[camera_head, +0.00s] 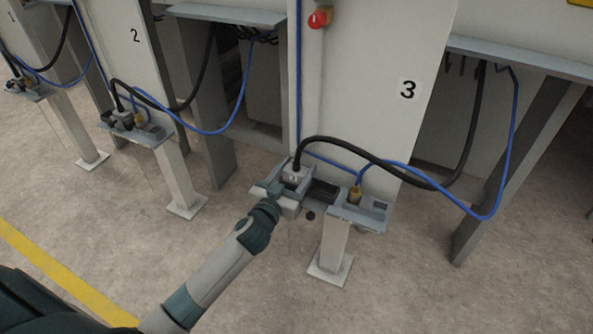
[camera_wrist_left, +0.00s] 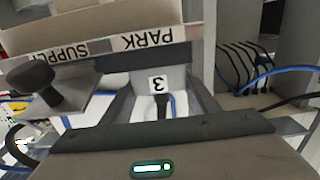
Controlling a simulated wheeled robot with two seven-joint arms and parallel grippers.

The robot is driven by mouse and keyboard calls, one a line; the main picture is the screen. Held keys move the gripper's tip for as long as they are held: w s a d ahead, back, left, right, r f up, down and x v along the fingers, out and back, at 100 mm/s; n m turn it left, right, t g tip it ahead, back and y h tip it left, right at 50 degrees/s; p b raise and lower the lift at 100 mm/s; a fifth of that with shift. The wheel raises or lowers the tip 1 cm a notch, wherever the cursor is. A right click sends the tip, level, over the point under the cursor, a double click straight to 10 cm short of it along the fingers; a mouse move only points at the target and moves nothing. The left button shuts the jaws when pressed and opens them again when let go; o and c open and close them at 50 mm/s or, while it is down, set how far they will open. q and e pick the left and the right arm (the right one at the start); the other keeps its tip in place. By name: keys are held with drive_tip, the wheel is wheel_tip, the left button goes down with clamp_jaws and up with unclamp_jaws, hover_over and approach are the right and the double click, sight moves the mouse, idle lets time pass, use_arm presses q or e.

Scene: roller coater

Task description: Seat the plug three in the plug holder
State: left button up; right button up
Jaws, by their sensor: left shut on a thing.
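Plug three (camera_head: 293,174) is a pale block with a thick black cable, at the left end of the grey plug holder (camera_head: 344,211) in the head view. In the left wrist view, a white tag marked 3 (camera_wrist_left: 158,84) shows on the plug between the jaws. My left gripper (camera_head: 279,190) is shut on plug three. The holder's edge with upside-down PARK and SUPPLY labels (camera_wrist_left: 150,40) lies just beyond the plug. Whether the plug is fully down in a socket is hidden. My right gripper is not in view.
A brass fitting (camera_head: 355,194) with a blue hose (camera_head: 425,175) stands at the holder's right. A black knob (camera_wrist_left: 38,84) shows at the left wrist view's left. The black cable (camera_head: 390,168) arches over the holder. Machine panel 3 (camera_head: 385,60) stands behind; floor in front is clear.

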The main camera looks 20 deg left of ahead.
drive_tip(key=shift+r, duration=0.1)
use_arm(q)
drive_tip(key=o, duration=1.2)
drive_tip(key=shift+f, duration=0.1)
drive_tip(key=shift+o, duration=0.2)
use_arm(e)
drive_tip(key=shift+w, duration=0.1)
use_arm(q)
drive_tip(key=shift+s, duration=0.15)
drive_tip(key=s, duration=1.1)
drive_tip(key=shift+s+a+p, duration=0.25)
drive_tip(key=shift+s+p, duration=0.1)
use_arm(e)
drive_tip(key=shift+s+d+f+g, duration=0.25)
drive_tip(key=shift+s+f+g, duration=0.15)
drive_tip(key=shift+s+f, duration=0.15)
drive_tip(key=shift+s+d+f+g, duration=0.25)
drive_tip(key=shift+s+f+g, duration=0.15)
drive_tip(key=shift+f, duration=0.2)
